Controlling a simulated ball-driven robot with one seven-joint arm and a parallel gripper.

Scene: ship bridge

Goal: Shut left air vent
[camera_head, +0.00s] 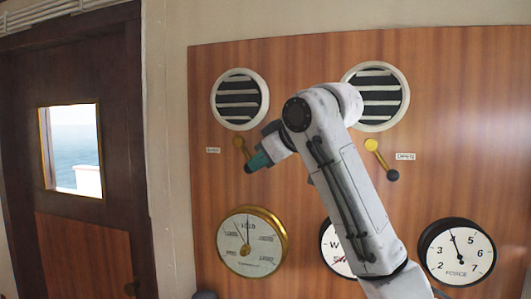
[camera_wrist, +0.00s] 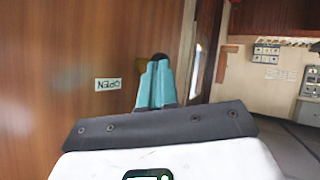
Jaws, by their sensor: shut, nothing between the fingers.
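The left air vent (camera_head: 239,99) is a round white-rimmed grille on the wood panel, with dark gaps between its slats. Below it is a brass lever (camera_head: 239,143), pointing down and slightly right toward a dark knob (camera_head: 248,168). My gripper (camera_head: 258,161) has teal fingers, closed together, at the knob end of the lever. In the wrist view, the shut fingers (camera_wrist: 155,82) partly cover the lever, and the dark knob (camera_wrist: 160,57) shows just past their tips. I cannot tell whether they touch it. An upside-down OPEN label (camera_wrist: 108,84) is beside them.
A second open-slatted vent (camera_head: 376,97) is partly behind my arm, with its own yellow lever (camera_head: 372,146). Below are a brass dial (camera_head: 250,242), a partly hidden gauge (camera_head: 333,246) and a FORCE gauge (camera_head: 457,252). A door (camera_head: 85,170) stands at the left.

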